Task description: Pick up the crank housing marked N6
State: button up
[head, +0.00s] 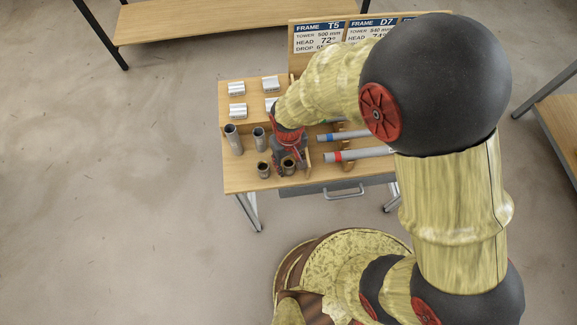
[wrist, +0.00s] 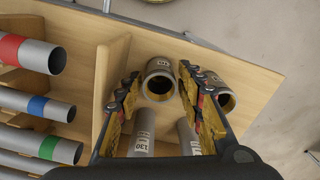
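Two short grey cylindrical housings with brass-coloured bores stand upright on the bench. In the wrist view one housing (wrist: 158,68) is between my fingertips, and the other housing (wrist: 234,83) is just right of the right finger. Each has a small dark marking too small to read, so I cannot tell which is N6. The head view shows the free housing (head: 263,170) and the one at my gripper (head: 289,166). My gripper (wrist: 158,82) is open, with a finger on either side of the first housing; contact is not clear.
Taller grey tubes stand close by, one marked 130 (wrist: 143,143). A wooden divider (wrist: 106,80) separates them from lying tubes with red (wrist: 12,47), blue (wrist: 38,105) and green bands. White blocks (head: 237,110) sit farther back. A sign board stands behind.

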notch_tip(320, 180, down, 2)
jog(key=shift+f, duration=0.1)
jog(key=shift+c, duration=0.4)
grip_shut()
